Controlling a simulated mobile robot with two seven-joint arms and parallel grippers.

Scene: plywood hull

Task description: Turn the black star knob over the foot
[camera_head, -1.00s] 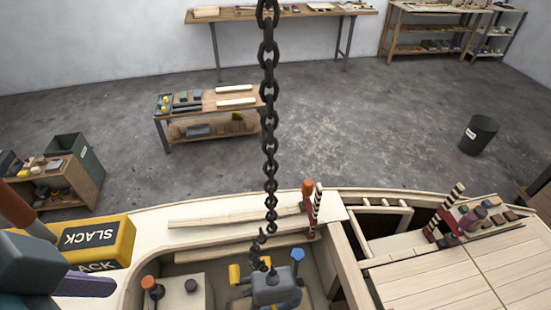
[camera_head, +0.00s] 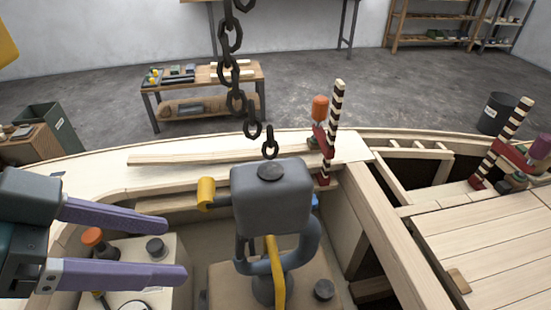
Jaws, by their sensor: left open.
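A small black knob (camera_head: 323,290) sits on the beige base at the foot of the grey machine (camera_head: 270,195), right of its blue-grey curved pipe. A second black knob (camera_head: 155,248) stands on a pale box at the lower left. Neither shows a clear star shape, so I cannot tell which is the star knob. My left gripper (camera_head: 176,249) has two purple fingers, spread apart and empty. In the picture its fingertips lie in front of the pale box, around the second knob; I cannot tell whether they touch it. My right gripper is not in view.
A dark chain (camera_head: 235,80) hangs down to the machine's top. A yellow handle (camera_head: 206,193) sticks out left of it. A striped post (camera_head: 331,130) stands behind the machine. Pale planked deck (camera_head: 490,250) lies right.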

